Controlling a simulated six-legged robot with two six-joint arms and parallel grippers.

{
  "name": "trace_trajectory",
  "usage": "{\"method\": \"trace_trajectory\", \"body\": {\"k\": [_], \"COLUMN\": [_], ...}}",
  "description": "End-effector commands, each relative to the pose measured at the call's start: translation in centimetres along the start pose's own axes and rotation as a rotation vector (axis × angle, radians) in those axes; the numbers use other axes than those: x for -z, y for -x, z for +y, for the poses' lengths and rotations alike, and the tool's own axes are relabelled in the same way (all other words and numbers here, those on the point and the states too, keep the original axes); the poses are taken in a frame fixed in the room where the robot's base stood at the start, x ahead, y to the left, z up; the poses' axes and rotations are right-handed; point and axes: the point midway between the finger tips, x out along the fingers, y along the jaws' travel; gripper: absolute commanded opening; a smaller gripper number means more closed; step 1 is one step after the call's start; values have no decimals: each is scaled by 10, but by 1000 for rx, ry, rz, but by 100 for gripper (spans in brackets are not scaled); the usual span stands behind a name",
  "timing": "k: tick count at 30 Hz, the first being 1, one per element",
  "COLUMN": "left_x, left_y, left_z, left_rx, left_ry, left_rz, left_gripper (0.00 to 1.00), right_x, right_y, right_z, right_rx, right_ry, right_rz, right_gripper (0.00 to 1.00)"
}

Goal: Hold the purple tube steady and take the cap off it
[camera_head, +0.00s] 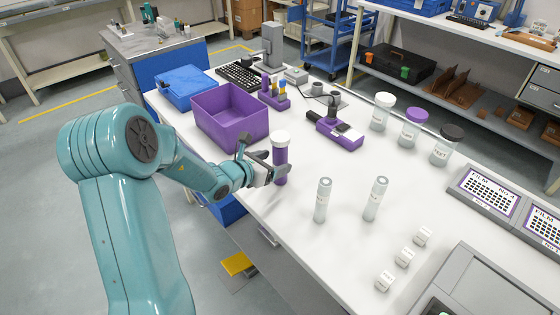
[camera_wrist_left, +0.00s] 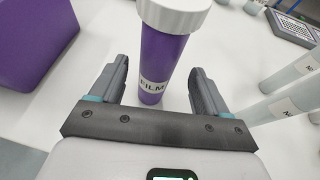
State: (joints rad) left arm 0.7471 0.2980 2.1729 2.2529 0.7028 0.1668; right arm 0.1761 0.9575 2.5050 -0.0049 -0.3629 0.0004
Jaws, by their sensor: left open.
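The purple tube (camera_head: 280,164) stands upright on the white table with its white cap (camera_head: 281,137) on top. It also shows in the left wrist view (camera_wrist_left: 163,55), with a label reading FILM and the white cap (camera_wrist_left: 172,13) at the top edge. My left gripper (camera_head: 268,168) is at the tube's left side in the head view. In the left wrist view its two fingers (camera_wrist_left: 160,88) are apart, with the tube between or just beyond their tips. Contact with the tube cannot be seen. My right gripper is not in view.
A purple bin (camera_head: 232,126) stands behind and left of the tube. Two clear tubes (camera_head: 323,200) (camera_head: 375,198) stand to the right. The table between is bare.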

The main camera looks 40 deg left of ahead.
Motion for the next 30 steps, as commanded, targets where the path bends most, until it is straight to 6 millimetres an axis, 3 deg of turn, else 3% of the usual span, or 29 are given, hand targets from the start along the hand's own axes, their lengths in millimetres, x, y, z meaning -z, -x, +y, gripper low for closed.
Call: {"method": "trace_trajectory", "body": {"k": [12, 20, 25, 30], "left_x": [-4, -3, -3, -3], "left_y": [-54, -58, -57, -57], "left_z": [3, 4, 4, 4], "left_rx": [2, 1, 1, 1], "left_ry": [0, -1, -1, -1], "left_rz": [1, 0, 0, 0], "left_gripper": [76, 76, 21, 20], "right_x": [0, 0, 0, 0], "right_y": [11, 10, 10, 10], "right_z": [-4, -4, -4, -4], "right_rx": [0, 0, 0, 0], "right_ry": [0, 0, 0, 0], "right_rz": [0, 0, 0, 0], "right_gripper": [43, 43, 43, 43]}}
